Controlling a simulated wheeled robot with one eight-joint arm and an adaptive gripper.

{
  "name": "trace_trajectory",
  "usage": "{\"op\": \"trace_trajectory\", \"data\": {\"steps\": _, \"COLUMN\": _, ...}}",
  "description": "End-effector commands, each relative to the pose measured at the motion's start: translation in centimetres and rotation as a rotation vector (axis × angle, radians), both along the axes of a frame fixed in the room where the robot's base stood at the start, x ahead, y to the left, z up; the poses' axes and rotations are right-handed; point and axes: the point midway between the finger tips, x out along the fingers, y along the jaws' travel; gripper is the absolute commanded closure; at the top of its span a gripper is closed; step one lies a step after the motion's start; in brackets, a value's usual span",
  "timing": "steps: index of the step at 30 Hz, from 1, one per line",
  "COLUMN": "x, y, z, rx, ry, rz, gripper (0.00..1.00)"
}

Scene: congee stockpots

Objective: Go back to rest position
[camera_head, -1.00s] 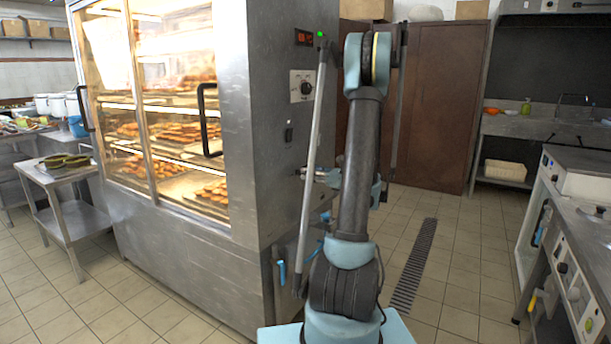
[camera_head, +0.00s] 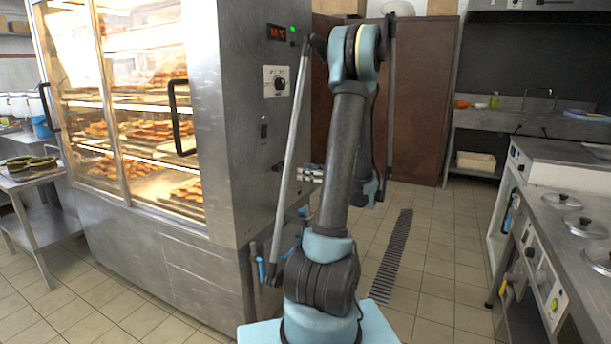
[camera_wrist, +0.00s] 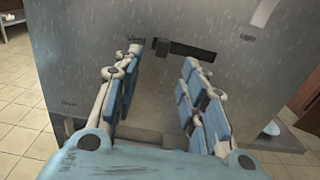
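My gripper (camera_wrist: 160,62) shows in the wrist view with its two blue-padded fingers apart. Nothing is held between them. In front of it is a grey metal panel (camera_wrist: 230,88) with a dark slot and small printed labels. In the head view my arm stands raised and folded in the middle, beside the glass-fronted heated cabinet (camera_head: 215,130). The gripper itself is mostly hidden behind the arm there.
A steel counter (camera_head: 545,225) with several round lids (camera_head: 564,201) is at the right. A side table (camera_head: 40,180) stands at the far left. Brown doors (camera_head: 420,100) and a sink counter (camera_head: 535,127) are behind. Tiled floor around a drain grate (camera_head: 392,255) is clear.

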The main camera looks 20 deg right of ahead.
Motion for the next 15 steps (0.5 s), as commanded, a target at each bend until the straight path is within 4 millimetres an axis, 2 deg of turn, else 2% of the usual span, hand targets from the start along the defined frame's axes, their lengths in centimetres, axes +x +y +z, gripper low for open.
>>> {"op": "trace_trajectory", "data": {"steps": 5, "x": -0.1, "y": 0.4, "z": 0.0, "rx": -0.013, "ry": -0.001, "rz": 0.004, "gripper": 0.62}}
{"op": "trace_trajectory", "data": {"steps": 8, "x": -0.3, "y": 1.4, "z": 0.1, "rx": -0.057, "ry": -0.005, "rz": 0.017, "gripper": 0.62}}
{"op": "trace_trajectory", "data": {"steps": 15, "x": -1.8, "y": 5.7, "z": 0.0, "rx": -0.261, "ry": -0.033, "rz": 0.084, "gripper": 0.62}}
